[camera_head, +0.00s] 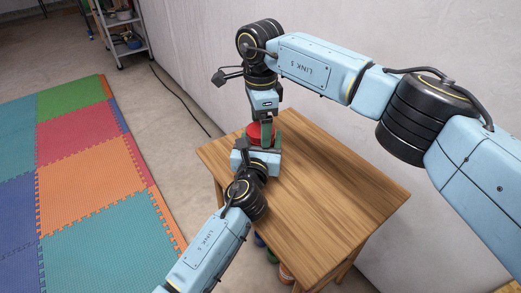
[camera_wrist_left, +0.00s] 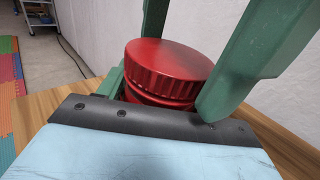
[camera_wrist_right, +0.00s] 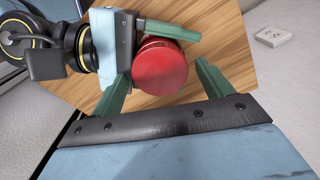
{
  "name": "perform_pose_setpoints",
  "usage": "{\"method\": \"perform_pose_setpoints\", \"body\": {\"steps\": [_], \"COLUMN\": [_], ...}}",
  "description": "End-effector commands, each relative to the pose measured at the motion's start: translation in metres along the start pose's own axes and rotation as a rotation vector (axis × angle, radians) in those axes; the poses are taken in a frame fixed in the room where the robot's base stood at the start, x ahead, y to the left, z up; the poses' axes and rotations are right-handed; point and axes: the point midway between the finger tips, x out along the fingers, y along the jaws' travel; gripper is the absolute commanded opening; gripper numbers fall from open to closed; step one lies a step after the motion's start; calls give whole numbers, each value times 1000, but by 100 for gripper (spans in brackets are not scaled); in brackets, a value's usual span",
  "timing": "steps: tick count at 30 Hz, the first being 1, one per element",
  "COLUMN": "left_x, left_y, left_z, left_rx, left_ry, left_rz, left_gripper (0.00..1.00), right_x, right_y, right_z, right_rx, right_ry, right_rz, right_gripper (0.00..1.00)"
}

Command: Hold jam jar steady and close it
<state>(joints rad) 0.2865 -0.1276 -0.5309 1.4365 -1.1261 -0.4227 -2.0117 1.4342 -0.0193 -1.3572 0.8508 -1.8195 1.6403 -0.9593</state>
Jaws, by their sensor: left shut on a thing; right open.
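The jam jar's round red lid (camera_head: 256,135) shows above the left part of the wooden table. It also shows large in the left wrist view (camera_wrist_left: 168,68) and from above in the right wrist view (camera_wrist_right: 160,66). The jar's body is mostly hidden by the lid and fingers. My left gripper (camera_head: 260,147) comes in low from the near side and is shut on the jar below the lid. My right gripper (camera_wrist_right: 162,72) is above, pointing down, with its green fingers apart on two sides of the lid. Gaps show between these fingers and the lid.
The wooden table (camera_head: 325,190) is bare to the right of the jar. A pale wall (camera_head: 350,35) stands close behind it. Colourful floor mats (camera_head: 90,170) lie at left, and a metal shelf (camera_head: 122,35) stands at the far left. Several containers are partly visible beneath the table.

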Motion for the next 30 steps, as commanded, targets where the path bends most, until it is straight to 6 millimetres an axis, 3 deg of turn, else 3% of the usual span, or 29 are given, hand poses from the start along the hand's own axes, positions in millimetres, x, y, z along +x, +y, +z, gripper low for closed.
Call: {"method": "perform_pose_setpoints", "body": {"steps": [9, 20, 25, 30], "left_x": [0, 0, 0, 0], "left_y": [0, 0, 0, 0], "left_z": [-2, -2, -2, -2], "left_rx": [0, 0, 0, 0], "left_ry": [3, 3, 3, 3], "left_rz": [0, 0, 0, 0], "left_gripper": [1, 1, 1, 1], "right_x": [2, 2, 2, 2], "right_y": [0, 0, 0, 0], "right_z": [0, 0, 0, 0], "right_rx": [0, 0, 74, 353], "right_ry": [0, 0, 0, 1], "right_rz": [-1, -1, -1, 0], "right_gripper": [79, 34, 34, 33]}}
